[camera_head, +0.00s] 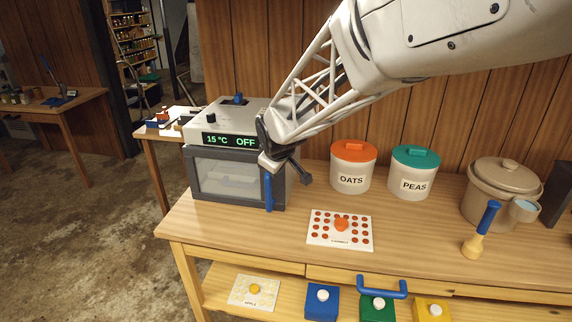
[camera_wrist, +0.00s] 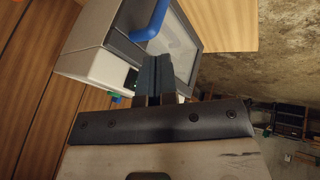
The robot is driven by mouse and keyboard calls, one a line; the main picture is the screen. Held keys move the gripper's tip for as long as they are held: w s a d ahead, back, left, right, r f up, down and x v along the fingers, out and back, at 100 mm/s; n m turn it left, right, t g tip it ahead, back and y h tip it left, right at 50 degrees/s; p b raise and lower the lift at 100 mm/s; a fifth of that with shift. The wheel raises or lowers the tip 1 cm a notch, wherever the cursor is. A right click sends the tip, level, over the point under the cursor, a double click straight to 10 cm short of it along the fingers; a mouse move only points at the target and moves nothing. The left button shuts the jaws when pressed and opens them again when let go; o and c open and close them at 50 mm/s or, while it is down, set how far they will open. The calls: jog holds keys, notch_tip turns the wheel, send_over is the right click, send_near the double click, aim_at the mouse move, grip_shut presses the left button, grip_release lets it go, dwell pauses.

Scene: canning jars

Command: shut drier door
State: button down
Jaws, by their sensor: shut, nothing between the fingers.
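The drier (camera_head: 225,120) is a pale box on the left end of the bench, with a display reading 15 °C OFF. Its dark-framed window door (camera_head: 225,175) stands across the front, flush or nearly so; I cannot tell if it is fully shut. The blue door handle (camera_head: 268,192) is upright at the door's right edge, and it also shows in the wrist view (camera_wrist: 152,22). My gripper (camera_head: 303,177) is shut and empty, just right of the handle. In the wrist view, its dark fingers (camera_wrist: 153,72) overlap the drier front; contact is unclear.
A card with red dots (camera_head: 340,230) lies in front. The OATS canister (camera_head: 352,167), PEAS canister (camera_head: 413,173) and beige pot (camera_head: 500,190) stand to the right. A blue-handled tool (camera_head: 480,232) stands near the front edge. Bare bench (camera_head: 290,225) lies before the drier.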

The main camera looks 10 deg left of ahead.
jog(key=shift+s+d+r, duration=0.2)
jog(key=shift+d+r, duration=0.1)
jog(key=shift+r, duration=0.25)
jog(key=s+d+r+m+g+h, duration=0.1)
jog(key=s+d+r+m, duration=0.2)
jog(key=s+d, duration=0.6)
jog(key=s+d+r+m+h, duration=0.15)
jog(key=s+d+m, duration=0.3)
jog(key=d, duration=0.85)
jog(key=s+d+f+m+g, duration=0.1)
jog(key=s+d+m, duration=0.2)
jog(key=s+d, duration=0.3)
jog(key=s+d+f+m+g, duration=0.1)
jog(key=s+d+m, duration=0.2)
jog(key=s+d, duration=0.4)
jog(key=s, duration=0.8)
jog(key=shift+s, duration=0.35)
jog(key=shift+d, duration=0.1)
